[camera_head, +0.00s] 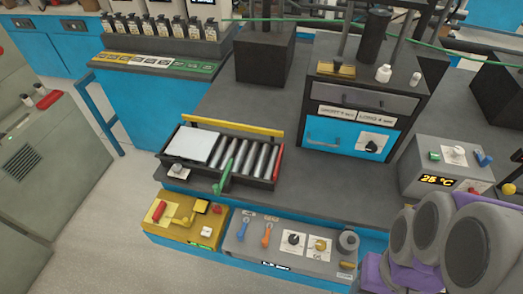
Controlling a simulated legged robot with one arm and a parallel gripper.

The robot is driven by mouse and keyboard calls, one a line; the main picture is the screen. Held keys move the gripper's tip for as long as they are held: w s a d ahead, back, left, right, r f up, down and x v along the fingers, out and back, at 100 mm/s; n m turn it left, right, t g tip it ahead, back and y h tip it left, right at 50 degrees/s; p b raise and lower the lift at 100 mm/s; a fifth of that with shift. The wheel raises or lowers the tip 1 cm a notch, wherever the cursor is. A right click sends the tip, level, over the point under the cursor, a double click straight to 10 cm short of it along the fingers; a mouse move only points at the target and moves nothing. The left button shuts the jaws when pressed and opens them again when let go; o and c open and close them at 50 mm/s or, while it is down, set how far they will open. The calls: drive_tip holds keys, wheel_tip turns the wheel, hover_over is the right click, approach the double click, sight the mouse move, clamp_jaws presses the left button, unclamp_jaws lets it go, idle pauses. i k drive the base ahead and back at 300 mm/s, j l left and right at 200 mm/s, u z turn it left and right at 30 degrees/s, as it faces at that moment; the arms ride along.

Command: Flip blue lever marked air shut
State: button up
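A small blue lever (242,230) stands on the sloped grey control panel (325,268) at the lower middle. Its handle points up and slightly right in the picture. An orange lever (266,235) stands close to its right. Small tags sit above both levers, but their writing is too small to read. Another blue part (484,158) sits on top of the grey box with the 25 °C display (418,180) at the right. My grey and purple arm parts fill the lower right corner. The fingertips of my gripper are not in view.
A black knob (293,240), a second knob on a yellow plate and a grey round part share the panel. A yellow control box (185,222) adjoins on the left. A roller tray with a green lever (223,177) stands behind. Pale floor (95,240) is open at left.

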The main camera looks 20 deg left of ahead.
sight(246, 221)
drive_tip(key=u, duration=1.6)
drive_tip(key=k+j+z, duration=0.1)
drive_tip(key=k+z, duration=0.15)
